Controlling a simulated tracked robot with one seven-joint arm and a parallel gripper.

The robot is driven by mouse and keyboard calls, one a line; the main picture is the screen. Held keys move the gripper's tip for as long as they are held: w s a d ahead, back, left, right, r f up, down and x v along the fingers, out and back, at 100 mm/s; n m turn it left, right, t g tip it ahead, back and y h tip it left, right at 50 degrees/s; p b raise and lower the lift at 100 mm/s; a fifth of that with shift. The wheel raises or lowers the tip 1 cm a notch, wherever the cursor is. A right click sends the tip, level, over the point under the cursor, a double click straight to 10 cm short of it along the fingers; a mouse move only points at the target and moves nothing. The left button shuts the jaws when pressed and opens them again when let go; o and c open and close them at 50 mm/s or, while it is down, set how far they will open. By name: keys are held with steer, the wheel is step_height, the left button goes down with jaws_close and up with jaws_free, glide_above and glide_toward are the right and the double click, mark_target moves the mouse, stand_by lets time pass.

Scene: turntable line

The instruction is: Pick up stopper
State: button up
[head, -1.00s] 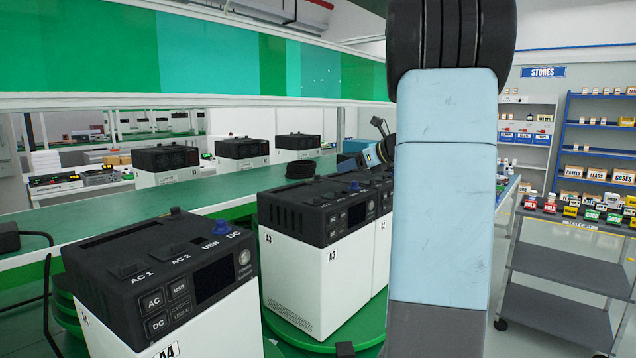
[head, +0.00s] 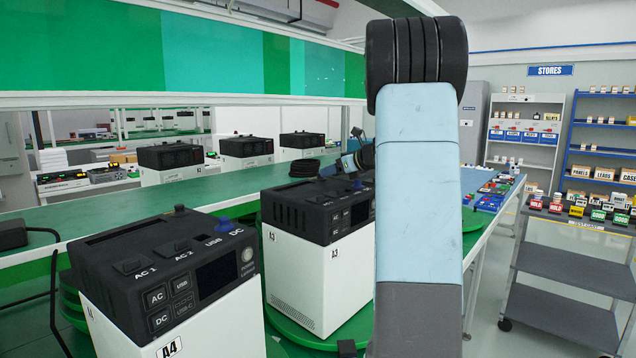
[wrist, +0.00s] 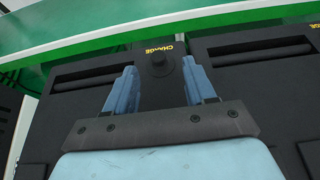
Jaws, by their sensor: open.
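In the wrist view a round black knob, which looks like the stopper (wrist: 159,62), sits by yellow CHARGE lettering on the black top of a unit. My gripper (wrist: 160,75) is open, with one blue finger on each side of the knob. There is a gap on both sides, and I cannot tell the height between fingertips and knob. In the head view my blue arm stands in front, and part of my gripper (head: 358,161) shows behind it over the far units; its fingertips and the knob are hidden there.
Unit A4 (head: 185,318) with a blue knob (head: 224,224) stands at the near left. Unit A3 (head: 305,277) stands on the green turntable (head: 296,335). A small black block (head: 346,347) lies near the turntable's front. A grey cart (head: 570,262) stands at the right.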

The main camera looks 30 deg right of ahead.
mark_target(324, 179)
steer(key=x, duration=0.4)
steer(key=shift+a, duration=0.15)
steer(key=shift+c, duration=0.5)
steer(key=c, duration=0.7)
